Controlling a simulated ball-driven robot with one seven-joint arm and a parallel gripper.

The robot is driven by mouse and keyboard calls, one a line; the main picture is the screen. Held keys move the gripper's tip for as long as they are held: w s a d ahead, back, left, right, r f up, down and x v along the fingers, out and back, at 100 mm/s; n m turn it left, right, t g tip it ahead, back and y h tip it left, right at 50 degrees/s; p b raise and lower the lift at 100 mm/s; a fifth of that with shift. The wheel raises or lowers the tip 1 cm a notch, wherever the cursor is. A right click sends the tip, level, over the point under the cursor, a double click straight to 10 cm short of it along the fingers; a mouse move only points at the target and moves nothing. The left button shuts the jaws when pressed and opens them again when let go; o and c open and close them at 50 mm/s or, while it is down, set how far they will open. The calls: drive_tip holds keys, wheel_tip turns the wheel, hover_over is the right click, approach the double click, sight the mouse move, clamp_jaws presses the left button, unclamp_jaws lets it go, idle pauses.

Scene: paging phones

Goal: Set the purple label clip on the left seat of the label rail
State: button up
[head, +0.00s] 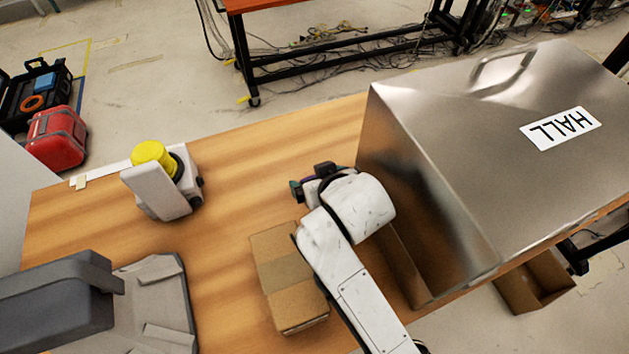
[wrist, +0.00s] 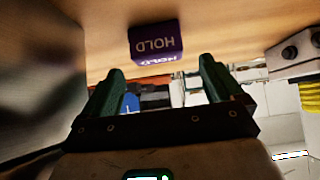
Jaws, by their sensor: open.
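The purple label clip (wrist: 155,42), marked HOLD, shows in the wrist view against the wooden table, just beyond the fingertips and between their lines. My gripper (wrist: 158,75) is open, its two green fingers apart with nothing between them. In the head view my gripper (head: 309,180) is over the table, left of the metal box. A small purple patch shows at its fingers there; most of the clip is hidden. A thin white strip (head: 103,170) with a small beige piece (head: 80,182) lies along the table's far left edge; I cannot tell if it is the label rail.
A large metal box (head: 430,185) labelled HALL stands close on the right. A cardboard box (head: 284,285) lies beside my arm. A white device with a yellow cap (head: 153,153) stands at the left, and a grey device (head: 155,290) at the front left. The wood between is clear.

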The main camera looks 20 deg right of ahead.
drive_tip(key=shift+p+x, duration=0.4)
drive_tip(key=shift+x, duration=1.75)
drive_tip(key=shift+s+f, duration=0.15)
drive_tip(key=shift+c, duration=0.4)
drive_tip(key=c, duration=1)
